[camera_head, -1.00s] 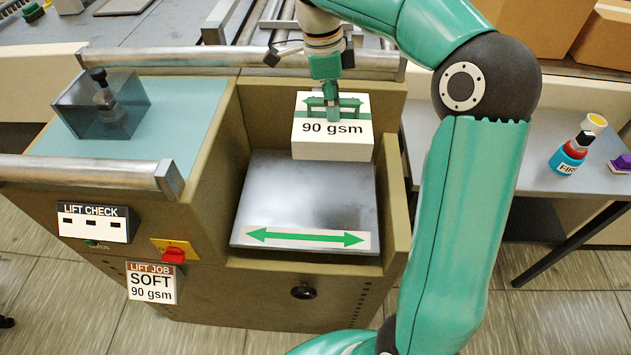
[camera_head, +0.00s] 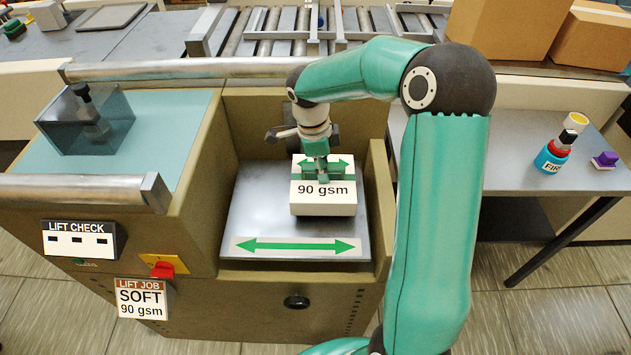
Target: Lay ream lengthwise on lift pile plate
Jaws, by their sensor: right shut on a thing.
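The ream (camera_head: 323,203) is a white block marked "90 gsm" with a green double arrow on its top. My right gripper (camera_head: 318,170) is shut on it from above. The ream is over the right part of the grey lift pile plate (camera_head: 258,205), and its green arrow runs left to right, about parallel to the green arrow strip (camera_head: 295,246) at the plate's front. I cannot tell whether the ream touches the plate. The gripper and wrist hide part of the ream's top and the plate's back. My left gripper is not in view.
Brown walls (camera_head: 381,205) bound the plate at left, right and back. A metal rail (camera_head: 170,69) runs behind. The "LIFT JOB SOFT 90 gsm" card (camera_head: 141,298) hangs in front, near a red knob (camera_head: 162,269). A side table (camera_head: 520,160) holds a bottle (camera_head: 554,153).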

